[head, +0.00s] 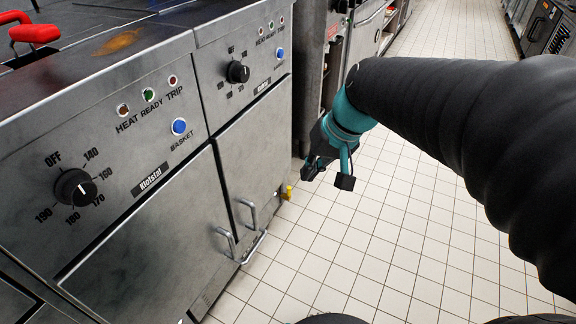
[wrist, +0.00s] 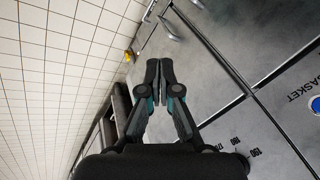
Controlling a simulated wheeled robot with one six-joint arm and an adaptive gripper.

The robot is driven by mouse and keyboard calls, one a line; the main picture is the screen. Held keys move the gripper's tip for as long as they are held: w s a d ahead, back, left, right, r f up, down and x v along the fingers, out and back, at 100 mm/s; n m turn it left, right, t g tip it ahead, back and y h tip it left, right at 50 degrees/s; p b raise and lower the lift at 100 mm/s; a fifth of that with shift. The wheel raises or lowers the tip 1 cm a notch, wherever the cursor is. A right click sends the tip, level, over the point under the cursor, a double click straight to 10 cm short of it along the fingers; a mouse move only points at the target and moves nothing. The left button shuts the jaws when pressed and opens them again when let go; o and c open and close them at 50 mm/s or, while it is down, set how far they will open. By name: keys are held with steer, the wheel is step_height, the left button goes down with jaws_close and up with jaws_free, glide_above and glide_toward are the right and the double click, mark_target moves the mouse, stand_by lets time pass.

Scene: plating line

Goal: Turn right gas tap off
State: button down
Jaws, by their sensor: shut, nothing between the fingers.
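A small yellow gas tap (head: 288,192) sits low by the right end of the steel fryer cabinets, just above the floor. It also shows in the wrist view (wrist: 128,56), left of the fingertips and farther off. It is too small to tell which way its lever points. My gripper (head: 309,172) hangs in front of the right cabinet, above and to the right of the tap in the head view. In the wrist view its fingers (wrist: 159,64) are together, with nothing held. The gripper is apart from the tap.
Fryer cabinets with a near knob (head: 75,187), a far knob (head: 238,72) and door handles (head: 228,241) line the left side. A red-handled basket (head: 34,33) lies on top. Other equipment stands beyond. The tiled floor (head: 385,215) to the right is clear.

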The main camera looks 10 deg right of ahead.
steer(key=w+d+f+m+y+b, duration=0.1)
steer(key=w+f+y, duration=0.3)
steer(key=w+f, duration=0.75)
steer(key=w+f+m+y+b, duration=0.15)
steer(key=w+f+y, duration=0.4)
steer(key=w, duration=1.05)
steer(key=w+d+f+m+t+b, duration=0.1)
steer(key=w+d+f+m+t, duration=0.1)
steer(key=f, duration=0.9)
steer(key=w+d+f+m+t, duration=0.2)
steer(key=w+d+f+t, duration=0.2)
steer(key=f, duration=0.7)
steer(key=w+d+f+m+t+b, duration=0.1)
steer(key=w+d+f+m+t, duration=0.1)
steer(key=d+f, duration=0.4)
step_height(320, 180, down, 5)
steer(key=shift+w+f+t+b, duration=0.1)
steer(key=shift+w+t+b, duration=0.2)
steer(key=shift+w+t, duration=0.55)
steer(key=shift+s, duration=0.15)
steer(key=x, duration=1)
steer(key=shift+s+a, duration=0.25)
steer(key=shift+s, duration=0.35)
steer(key=shift+s+a, duration=0.25)
steer(key=shift+s, duration=0.4)
steer(key=shift+s+a, duration=0.3)
steer(key=shift+s, duration=0.3)
